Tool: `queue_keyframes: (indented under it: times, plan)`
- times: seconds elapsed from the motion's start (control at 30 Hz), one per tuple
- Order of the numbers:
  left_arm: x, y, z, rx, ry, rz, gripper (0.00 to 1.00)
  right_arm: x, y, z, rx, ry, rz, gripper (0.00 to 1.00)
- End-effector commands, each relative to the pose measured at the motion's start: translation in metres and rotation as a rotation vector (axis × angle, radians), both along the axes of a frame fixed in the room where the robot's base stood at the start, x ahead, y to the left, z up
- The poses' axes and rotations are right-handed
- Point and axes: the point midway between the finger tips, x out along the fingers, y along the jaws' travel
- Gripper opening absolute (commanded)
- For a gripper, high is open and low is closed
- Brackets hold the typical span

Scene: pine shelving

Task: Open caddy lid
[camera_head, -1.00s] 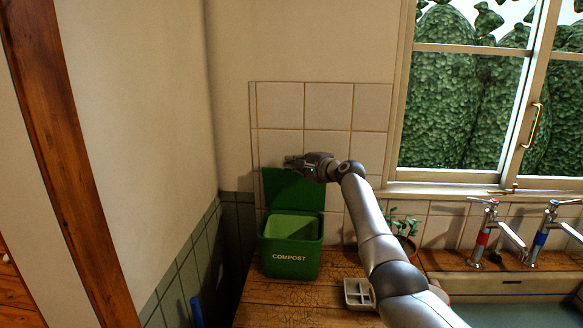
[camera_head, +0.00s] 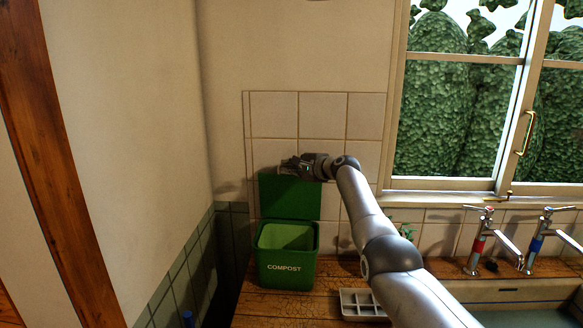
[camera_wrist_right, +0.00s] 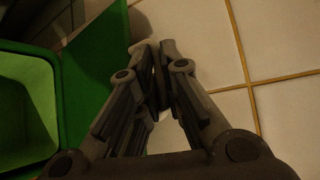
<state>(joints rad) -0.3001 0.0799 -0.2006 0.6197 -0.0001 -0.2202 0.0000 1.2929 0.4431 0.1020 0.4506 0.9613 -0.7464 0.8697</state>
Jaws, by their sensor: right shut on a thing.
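The green compost caddy (camera_head: 287,276) stands on the wooden worktop, with its lighter green inside showing. Its lid (camera_head: 290,202) stands raised behind the opening, close to the tiled wall. My right gripper (camera_head: 288,165) is at the lid's top edge, with its jaws shut on the lid. In the right wrist view, the gripper's fingers (camera_wrist_right: 155,58) come together beside the lid (camera_wrist_right: 97,62), and the open caddy (camera_wrist_right: 48,70) is at the left. The exact contact is dark and partly hidden by the fingers. My left gripper is not in view.
A pale divided tray (camera_head: 362,305) sits on the worktop right of the caddy, beneath my right arm. A small plant (camera_head: 407,232) is partly hidden by that arm. Taps (camera_head: 478,242) and a sink (camera_head: 530,312) are at the right. Tiled wall is close behind the lid.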

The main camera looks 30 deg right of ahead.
Motion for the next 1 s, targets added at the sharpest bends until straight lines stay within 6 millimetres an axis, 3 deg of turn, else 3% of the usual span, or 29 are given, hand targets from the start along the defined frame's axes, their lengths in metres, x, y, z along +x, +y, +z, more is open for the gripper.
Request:
queue_keyframes:
  times: [0.13, 0.2, 0.33, 0.73, 1.0]
  plan:
    - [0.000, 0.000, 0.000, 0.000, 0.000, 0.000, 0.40, 0.000, -0.001, 0.002, 0.000, -0.003, -0.003, 0.00]
    - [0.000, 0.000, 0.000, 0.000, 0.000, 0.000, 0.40, 0.000, -0.001, 0.002, 0.000, -0.003, -0.003, 0.16]
    - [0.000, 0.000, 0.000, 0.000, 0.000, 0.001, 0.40, 0.000, -0.001, 0.001, 0.000, -0.003, -0.002, 0.30]
    - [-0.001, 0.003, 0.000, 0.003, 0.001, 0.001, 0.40, -0.002, -0.001, 0.000, 0.000, 0.000, 0.000, 0.30]
    - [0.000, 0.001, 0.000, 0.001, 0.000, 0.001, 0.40, -0.014, -0.004, 0.002, -0.002, -0.001, -0.001, 0.30]
